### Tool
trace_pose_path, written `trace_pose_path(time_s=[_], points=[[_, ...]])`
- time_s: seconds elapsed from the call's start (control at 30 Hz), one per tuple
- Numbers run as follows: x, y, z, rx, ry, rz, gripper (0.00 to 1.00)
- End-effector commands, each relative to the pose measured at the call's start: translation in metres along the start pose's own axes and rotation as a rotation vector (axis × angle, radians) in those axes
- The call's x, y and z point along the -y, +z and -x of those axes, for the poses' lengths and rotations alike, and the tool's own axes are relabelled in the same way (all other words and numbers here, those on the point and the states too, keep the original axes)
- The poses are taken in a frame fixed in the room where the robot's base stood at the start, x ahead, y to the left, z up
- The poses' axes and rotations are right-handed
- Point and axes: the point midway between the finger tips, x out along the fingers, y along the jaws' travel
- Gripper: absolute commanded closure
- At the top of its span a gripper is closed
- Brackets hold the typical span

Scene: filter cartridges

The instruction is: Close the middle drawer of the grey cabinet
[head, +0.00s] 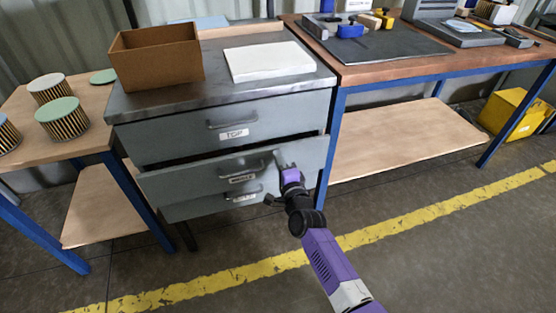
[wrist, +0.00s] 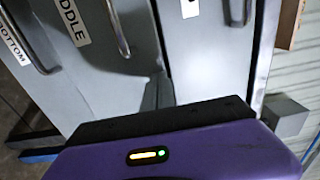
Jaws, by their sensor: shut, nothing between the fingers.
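The grey cabinet (head: 160,108) has three drawers with bar handles. The middle drawer (head: 205,177) stands out a little from the cabinet, with a dark gap above its front. Its label and handle (wrist: 118,28) also show in the wrist view. The top drawer (head: 180,140) looks shut. The bottom drawer (head: 190,209) is partly hidden below the middle one. My gripper (head: 281,160) is shut and empty, at the right part of the middle drawer's front, right of its handle. Its fingertips (wrist: 158,88) look close to the front in the wrist view; I cannot tell whether they touch.
A brown open box (head: 155,58) and a white slab (head: 268,61) lie on the cabinet top. A blue-legged workbench (head: 440,68) stands close on the right, and a wooden table (head: 50,140) with filter cartridges on the left. The floor in front is clear.

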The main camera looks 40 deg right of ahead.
Motion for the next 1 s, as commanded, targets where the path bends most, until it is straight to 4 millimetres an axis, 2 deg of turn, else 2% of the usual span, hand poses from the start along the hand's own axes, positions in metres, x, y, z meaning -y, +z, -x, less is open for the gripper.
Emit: trace_pose_path(time_s=[0.47,0.73,1.0], points=[[0.0,0.0,-0.007,0.0,-0.001,0.0,1.0],[-0.003,0.0,-0.044,-0.001,-0.002,-0.001,1.0],[0.001,0.0,-0.054,0.0,0.001,-0.001,1.0]])
